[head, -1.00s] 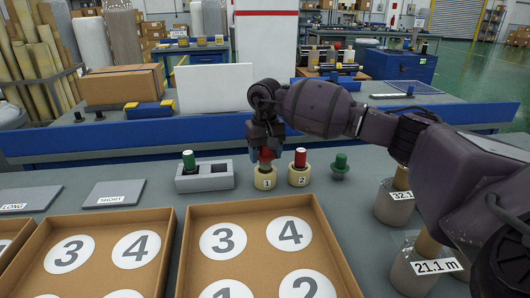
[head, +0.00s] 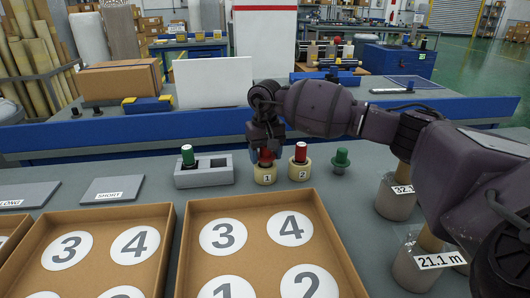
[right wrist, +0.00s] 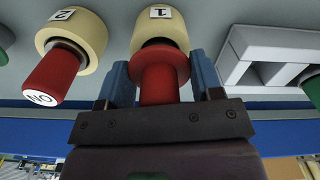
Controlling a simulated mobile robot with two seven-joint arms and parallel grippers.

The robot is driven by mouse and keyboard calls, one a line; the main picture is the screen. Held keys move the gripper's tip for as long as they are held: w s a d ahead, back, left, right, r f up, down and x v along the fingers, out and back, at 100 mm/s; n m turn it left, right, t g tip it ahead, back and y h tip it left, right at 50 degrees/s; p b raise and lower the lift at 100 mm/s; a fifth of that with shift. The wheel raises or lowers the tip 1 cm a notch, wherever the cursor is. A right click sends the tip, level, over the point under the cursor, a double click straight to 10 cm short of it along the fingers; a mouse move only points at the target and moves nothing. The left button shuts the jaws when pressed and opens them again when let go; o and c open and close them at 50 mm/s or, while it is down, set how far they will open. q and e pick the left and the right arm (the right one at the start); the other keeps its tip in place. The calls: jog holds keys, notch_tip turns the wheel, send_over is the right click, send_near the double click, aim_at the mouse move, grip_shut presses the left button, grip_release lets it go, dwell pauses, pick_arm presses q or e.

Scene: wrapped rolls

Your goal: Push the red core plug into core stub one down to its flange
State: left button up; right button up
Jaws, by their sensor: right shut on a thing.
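Core stub one (head: 265,176) is a cream ring marked 1, standing on the grey bench. My right gripper (head: 264,152) is above it, shut on the red core plug (head: 267,157). In the right wrist view the blue fingers stand on either side of the plug's red body (right wrist: 159,92). Its wide red flange (right wrist: 160,70) is lined up with stub one (right wrist: 158,25) and very close to its mouth. Whether the flange touches the rim is hard to tell. My left gripper is not in view.
Core stub two (head: 299,176) with another red plug (head: 300,153) stands close to the right. A grey two-hole holder (head: 204,180) with a green plug (head: 188,156) is to the left. Another green plug (head: 342,160) stands further right. Cardboard trays (head: 258,207) lie in front.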

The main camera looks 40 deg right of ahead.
jog(key=shift+f, duration=0.8)
jog(key=o, duration=1)
jog(key=shift+f, duration=0.1)
notch_tip(320, 180, up, 11)
jog(key=shift+p, duration=0.5)
